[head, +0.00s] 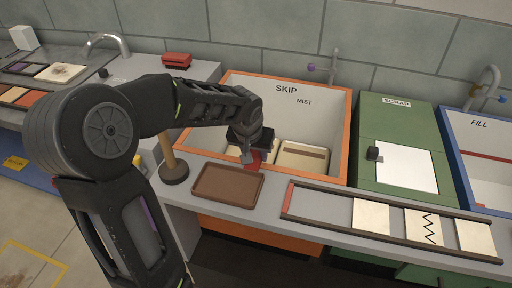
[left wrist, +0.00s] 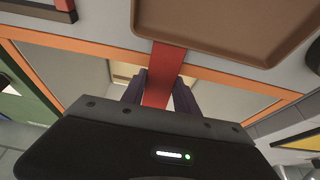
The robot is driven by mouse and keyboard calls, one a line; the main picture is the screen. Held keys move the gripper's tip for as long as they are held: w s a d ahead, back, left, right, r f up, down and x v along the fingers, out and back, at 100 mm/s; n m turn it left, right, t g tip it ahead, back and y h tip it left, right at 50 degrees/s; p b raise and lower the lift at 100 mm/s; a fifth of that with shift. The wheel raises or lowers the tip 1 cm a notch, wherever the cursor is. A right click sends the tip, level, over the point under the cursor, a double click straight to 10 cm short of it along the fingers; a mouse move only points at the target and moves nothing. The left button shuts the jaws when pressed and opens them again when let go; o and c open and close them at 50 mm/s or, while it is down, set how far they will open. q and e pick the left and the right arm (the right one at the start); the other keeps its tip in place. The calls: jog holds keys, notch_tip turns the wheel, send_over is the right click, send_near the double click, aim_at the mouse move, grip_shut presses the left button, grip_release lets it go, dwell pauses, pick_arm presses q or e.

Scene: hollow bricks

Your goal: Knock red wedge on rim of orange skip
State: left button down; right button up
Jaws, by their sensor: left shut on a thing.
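The red wedge (head: 254,159) shows below my left gripper (head: 249,155) in the head view, at the near rim of the orange skip (head: 346,130). In the left wrist view the red wedge (left wrist: 163,75) is between the two dark fingers of my left gripper (left wrist: 160,92), which is shut on it. Its far end crosses over the orange rim (left wrist: 110,52) towards the brown tray; whether it touches the rim I cannot tell. My arm hides part of the skip. My right gripper is not in view.
A brown tray (head: 228,183) lies on the counter just in front of the skip. A wooden post (head: 168,155) on a dark base stands to its left. A rack (head: 335,226) with several pale tiles lies to the right. Pale blocks (head: 302,157) lie inside the skip.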

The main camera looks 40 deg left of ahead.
aim_at(255, 154)
pick_arm(q)
jog(key=shift+r+p, duration=1.95)
jog(key=shift+r, duration=0.95)
jog(key=shift+w, duration=0.1)
